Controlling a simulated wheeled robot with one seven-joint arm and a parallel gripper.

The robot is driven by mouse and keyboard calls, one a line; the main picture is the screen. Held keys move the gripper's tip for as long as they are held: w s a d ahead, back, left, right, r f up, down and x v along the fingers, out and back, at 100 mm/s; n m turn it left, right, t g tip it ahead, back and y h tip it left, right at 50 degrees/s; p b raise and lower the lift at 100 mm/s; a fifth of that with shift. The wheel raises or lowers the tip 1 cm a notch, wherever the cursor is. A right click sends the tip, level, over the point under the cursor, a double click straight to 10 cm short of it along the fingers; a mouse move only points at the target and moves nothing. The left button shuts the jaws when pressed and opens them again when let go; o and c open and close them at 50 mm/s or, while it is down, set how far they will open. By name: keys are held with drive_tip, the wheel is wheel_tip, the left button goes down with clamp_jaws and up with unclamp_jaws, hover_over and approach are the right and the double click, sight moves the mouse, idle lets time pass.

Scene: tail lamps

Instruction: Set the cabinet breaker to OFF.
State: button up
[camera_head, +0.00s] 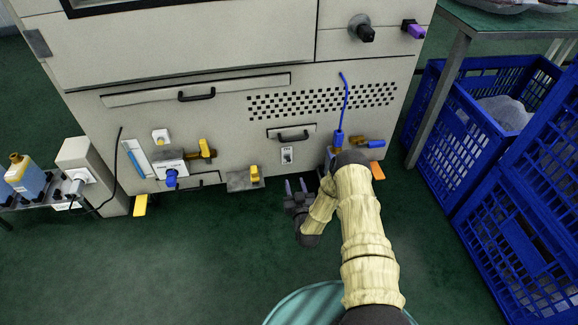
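A light beige cabinet (180,50) fills the upper middle of the view. A small pale switch plate with dark marks (287,155) is low on its front, under a black handle; it looks like the breaker, but its lever position is too small to read. My gripper (296,185) is just below this plate, near the foot of the cabinet, pointing towards it. Its two fingers stand apart with nothing seen between them, and it appears apart from the plate.
Yellow-handled fittings (205,149) and a blue knob (171,178) stick out at the lower left. A blue cable connector (338,138) is close to my arm. Blue crates (440,150) and a table stand at the right.

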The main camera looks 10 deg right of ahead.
sight(288, 159)
drive_tip(key=w+b, duration=0.5)
drive_tip(key=w, duration=0.6)
drive_tip(key=shift+w, duration=0.35)
clamp_jaws()
